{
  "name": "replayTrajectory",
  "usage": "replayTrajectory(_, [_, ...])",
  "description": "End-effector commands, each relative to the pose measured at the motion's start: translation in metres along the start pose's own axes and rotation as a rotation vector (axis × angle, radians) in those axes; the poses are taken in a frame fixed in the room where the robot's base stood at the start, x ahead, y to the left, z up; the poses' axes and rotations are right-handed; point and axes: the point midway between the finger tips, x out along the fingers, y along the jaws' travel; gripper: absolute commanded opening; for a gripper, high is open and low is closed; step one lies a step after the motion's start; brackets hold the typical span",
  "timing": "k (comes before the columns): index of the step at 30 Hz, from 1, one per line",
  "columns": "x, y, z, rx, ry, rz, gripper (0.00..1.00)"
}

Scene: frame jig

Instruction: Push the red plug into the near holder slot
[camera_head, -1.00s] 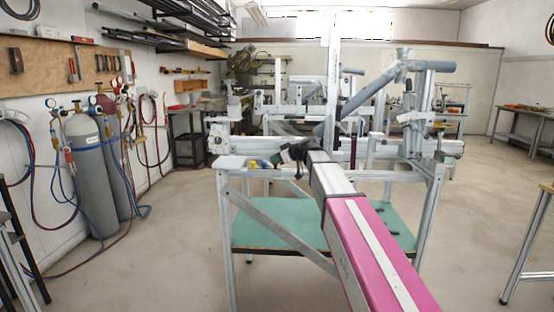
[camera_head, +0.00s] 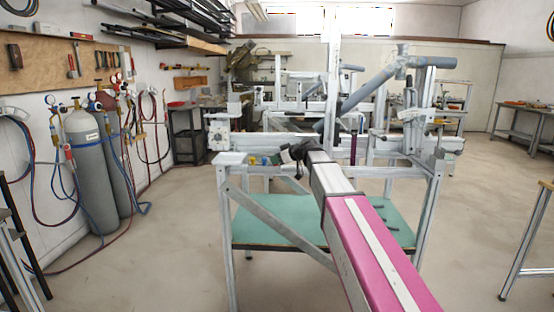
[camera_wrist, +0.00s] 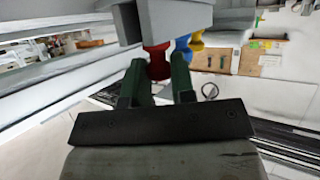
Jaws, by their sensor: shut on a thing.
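In the wrist view my gripper (camera_wrist: 160,85) has its two dark green fingers closed around a red plug (camera_wrist: 158,62). The red plug is upright in the picture, and its upper end meets a light grey block (camera_wrist: 175,18), which looks like part of the holder. Whether the plug is inside a slot cannot be told. A yellow piece (camera_wrist: 197,38) and a blue piece (camera_wrist: 183,43) sit just to the right of and behind the red plug.
The metal frame jig (camera_head: 228,190) with a green lower shelf (camera_head: 275,233) stands ahead, with upright posts and a slanted grey tube (camera_head: 365,92) above. Gas cylinders (camera_head: 88,170) stand along the left wall. The floor to both sides of the jig is open.

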Motion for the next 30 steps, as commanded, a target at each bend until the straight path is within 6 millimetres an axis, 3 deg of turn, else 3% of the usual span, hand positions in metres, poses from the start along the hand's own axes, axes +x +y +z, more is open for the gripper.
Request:
replayTrajectory(4, [0.001, 0.000, 0.002, 0.000, 0.000, 0.000, 0.00])
replayTrajectory(5, [0.001, 0.000, 0.002, 0.000, 0.000, 0.000, 0.33])
replayTrajectory(6, [0.001, 0.000, 0.002, 0.000, 0.000, 0.000, 0.46])
replayTrajectory(7, [0.001, 0.000, 0.002, 0.000, 0.000, 0.000, 0.53])
replayTrajectory(19, [-0.007, -0.001, 0.002, 0.000, 0.000, 0.000, 0.53])
replayTrajectory(30, [-0.073, -0.001, 0.003, 0.000, 0.001, 0.002, 0.53])
